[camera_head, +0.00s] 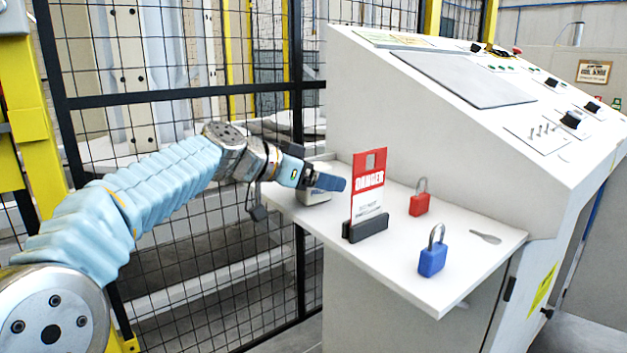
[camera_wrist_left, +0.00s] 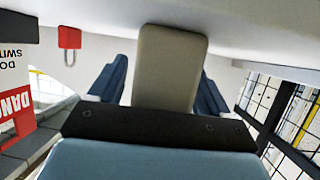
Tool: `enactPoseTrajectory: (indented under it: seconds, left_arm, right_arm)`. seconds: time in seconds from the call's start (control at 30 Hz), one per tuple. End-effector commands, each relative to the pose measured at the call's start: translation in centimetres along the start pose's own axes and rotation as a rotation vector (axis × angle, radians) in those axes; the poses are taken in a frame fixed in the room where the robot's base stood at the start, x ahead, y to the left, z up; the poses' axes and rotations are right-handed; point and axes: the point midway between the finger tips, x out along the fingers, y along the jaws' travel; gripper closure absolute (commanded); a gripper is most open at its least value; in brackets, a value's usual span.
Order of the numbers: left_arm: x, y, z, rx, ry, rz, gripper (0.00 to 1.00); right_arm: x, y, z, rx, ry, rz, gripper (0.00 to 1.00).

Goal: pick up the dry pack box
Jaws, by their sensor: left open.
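The dry pack box is a small beige block. In the head view only part of the dry pack box (camera_head: 317,197) shows, at the shelf's left end, partly hidden by my left gripper (camera_head: 328,181). In the left wrist view the dry pack box (camera_wrist_left: 171,65) stands out between the two dark blue fingers of my left gripper (camera_wrist_left: 162,85). My right gripper is not in view.
On the white shelf (camera_head: 460,285) a red-and-white danger sign (camera_head: 369,190) stands in a black base close beside my left gripper. A red padlock (camera_head: 419,204), a blue padlock (camera_head: 432,260) and a key (camera_head: 485,237) lie further right. A mesh fence (camera_head: 215,255) stands behind.

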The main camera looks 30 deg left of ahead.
Motion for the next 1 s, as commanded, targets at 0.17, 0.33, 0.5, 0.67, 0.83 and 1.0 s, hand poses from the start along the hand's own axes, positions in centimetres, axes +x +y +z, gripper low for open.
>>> enactPoseTrajectory:
  seconds: [0.17,0.33,0.5,0.67,0.83,1.0]
  left_arm:
    - [0.3,0.0,0.0,0.001,0.000,0.000,0.22]
    - [0.2,0.0,0.0,0.000,0.000,0.000,0.38]
    - [0.2,0.0,0.0,0.000,0.000,0.000,0.64]
    - [0.2,0.0,0.0,0.001,0.001,0.000,0.81]
    - [0.2,0.0,-0.1,0.001,0.001,0.000,0.81]
    - [-0.6,0.0,-2.1,0.004,0.003,0.001,0.81]
  right_arm:
    - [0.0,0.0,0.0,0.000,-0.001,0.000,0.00]
    - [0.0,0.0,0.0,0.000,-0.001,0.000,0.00]
    - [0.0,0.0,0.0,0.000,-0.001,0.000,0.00]
    - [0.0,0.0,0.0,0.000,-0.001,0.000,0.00]
    - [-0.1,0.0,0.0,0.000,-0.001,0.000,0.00]
    - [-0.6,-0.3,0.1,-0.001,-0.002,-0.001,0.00]
